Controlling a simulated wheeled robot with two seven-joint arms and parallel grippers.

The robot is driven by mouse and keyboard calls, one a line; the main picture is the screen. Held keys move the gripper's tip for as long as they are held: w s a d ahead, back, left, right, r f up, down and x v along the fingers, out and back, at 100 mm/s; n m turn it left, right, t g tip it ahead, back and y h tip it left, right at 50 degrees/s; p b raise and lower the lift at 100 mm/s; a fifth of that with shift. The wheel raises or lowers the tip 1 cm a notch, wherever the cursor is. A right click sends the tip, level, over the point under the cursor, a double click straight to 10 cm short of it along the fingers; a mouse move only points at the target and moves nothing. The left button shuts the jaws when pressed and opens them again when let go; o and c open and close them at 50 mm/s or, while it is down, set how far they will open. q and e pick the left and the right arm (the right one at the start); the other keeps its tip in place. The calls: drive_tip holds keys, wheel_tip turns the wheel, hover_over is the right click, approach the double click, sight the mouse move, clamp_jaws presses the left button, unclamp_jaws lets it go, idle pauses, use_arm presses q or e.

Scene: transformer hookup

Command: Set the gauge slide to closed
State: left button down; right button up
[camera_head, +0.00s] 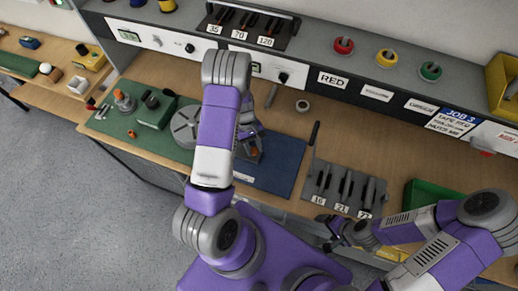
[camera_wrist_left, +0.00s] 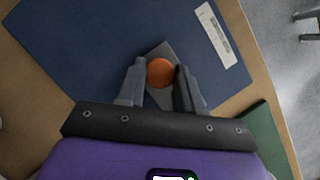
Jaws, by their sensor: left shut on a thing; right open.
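The gauge slide shows in the left wrist view as a round orange knob (camera_wrist_left: 160,72) on a grey block (camera_wrist_left: 158,50) over a blue mat (camera_wrist_left: 90,50). My left gripper (camera_wrist_left: 160,84) has one finger on each side of the knob and is shut on it. In the head view the orange knob (camera_head: 254,152) is small and partly hidden by my left gripper (camera_head: 252,146). Any open or closed marking cannot be read. My right gripper (camera_head: 333,236) is open and empty near the table's front edge, apart from the slide.
The blue mat (camera_head: 284,160) lies on the wooden bench, with a white label strip (camera_wrist_left: 215,34). A green mat (camera_head: 112,124) with tools lies left of it. A grey tool holder (camera_head: 345,186) stands to the right, with a green bin (camera_head: 428,193) beyond. A shelf with spools runs behind.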

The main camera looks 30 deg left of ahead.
use_arm(q)
drive_tip(key=shift+a, duration=0.25)
drive_tip(key=c, duration=0.8)
unclamp_jaws()
drive_tip(key=shift+o, duration=0.2)
drive_tip(key=v, duration=0.7)
drive_tip(key=shift+r, duration=0.35)
